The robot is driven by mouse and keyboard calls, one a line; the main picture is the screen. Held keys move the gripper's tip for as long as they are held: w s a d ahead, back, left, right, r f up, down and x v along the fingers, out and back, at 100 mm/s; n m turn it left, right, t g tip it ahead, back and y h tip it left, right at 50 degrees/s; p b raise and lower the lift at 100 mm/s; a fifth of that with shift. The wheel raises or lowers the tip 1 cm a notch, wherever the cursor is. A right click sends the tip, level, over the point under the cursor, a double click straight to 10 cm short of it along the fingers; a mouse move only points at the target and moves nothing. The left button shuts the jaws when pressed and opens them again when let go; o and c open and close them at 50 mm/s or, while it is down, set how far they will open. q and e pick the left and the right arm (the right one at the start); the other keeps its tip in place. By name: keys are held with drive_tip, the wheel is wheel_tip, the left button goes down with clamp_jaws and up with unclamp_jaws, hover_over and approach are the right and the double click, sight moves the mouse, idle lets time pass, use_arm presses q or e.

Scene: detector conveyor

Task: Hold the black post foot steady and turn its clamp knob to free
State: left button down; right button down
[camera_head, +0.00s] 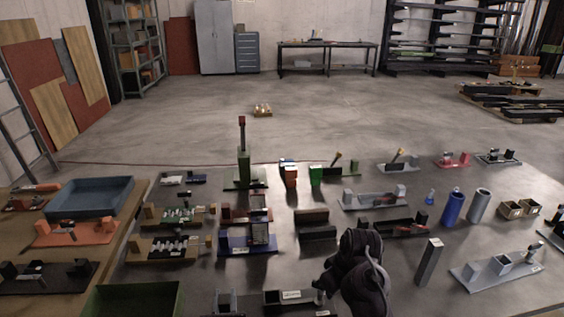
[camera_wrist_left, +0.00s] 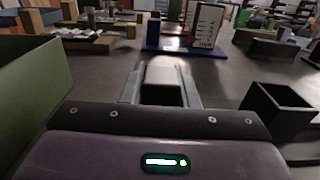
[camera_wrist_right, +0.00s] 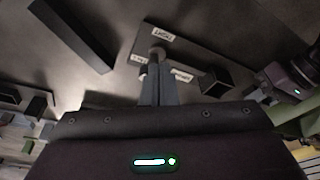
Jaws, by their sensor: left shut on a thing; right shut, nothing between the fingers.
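The black post foot shows at the bottom of the head view as a dark plate with an open square socket (camera_head: 272,297). The socket shows in the left wrist view (camera_wrist_left: 280,110) and the right wrist view (camera_wrist_right: 215,82). My left gripper (camera_head: 225,299) is shut on the foot's end block, left of the socket; its fingers fill the middle of the left wrist view (camera_wrist_left: 163,80). The clamp knob (camera_wrist_right: 157,52) is at the plate's other end, between small white labels. My right gripper (camera_wrist_right: 157,78) is shut and empty, its fingertips close by the knob; I cannot tell if they touch.
A green tray (camera_head: 132,287) stands left of my left gripper. A blue stand with a panel (camera_head: 240,250) is behind the foot. A dark upright post (camera_head: 429,262) and a grey post foot (camera_head: 480,283) stand to the right. Bare table lies between those two.

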drive_tip(key=shift+x, duration=0.95)
drive_tip(key=shift+w+a, duration=0.1)
drive_tip(key=shift+w, duration=0.25)
idle(0.5)
drive_tip(key=shift+w+d, duration=0.5)
drive_tip(key=shift+d, duration=0.2)
idle(0.7)
drive_tip(key=shift+d, duration=0.1)
drive_tip(key=shift+s+d, duration=0.2)
drive_tip(key=shift+s, duration=0.05)
drive_tip(key=shift+r, duration=0.1)
drive_tip(key=v, duration=0.3)
drive_tip(key=w+v, duration=0.1)
drive_tip(key=v, duration=0.1)
drive_tip(key=shift+a+r, duration=0.4)
drive_tip(key=shift+r, duration=0.05)
